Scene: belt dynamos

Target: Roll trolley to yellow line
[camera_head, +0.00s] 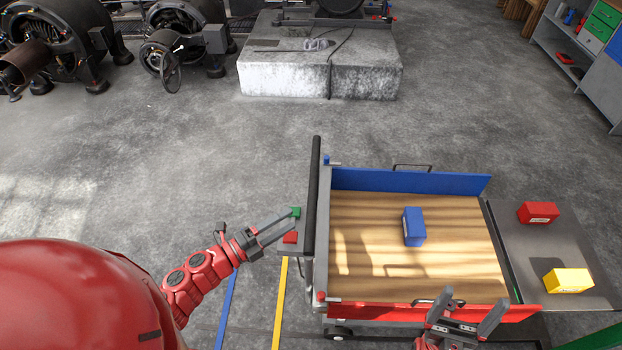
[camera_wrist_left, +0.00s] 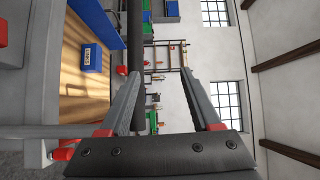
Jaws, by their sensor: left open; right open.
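The trolley (camera_head: 345,262) has a wooden deck, a blue back panel, a red front panel and a black push bar (camera_head: 313,190) on its left end. A yellow line (camera_head: 279,315) is on the floor left of the trolley, partly hidden near its left end. My left gripper (camera_head: 286,222) is open, just left of the push bar. In the left wrist view the black bar (camera_wrist_left: 135,45) shows between the spread fingers, nearer the left one; contact cannot be told. My right gripper (camera_head: 471,302) is open and empty at the red front panel.
A blue box (camera_head: 414,226) lies on the deck; it also shows in the left wrist view (camera_wrist_left: 92,58). Red (camera_head: 538,212) and yellow (camera_head: 568,280) boxes sit on a grey side shelf (camera_head: 525,245). A blue line (camera_head: 227,310) runs beside the yellow one. Floor behind the trolley is clear up to a stone block (camera_head: 365,82).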

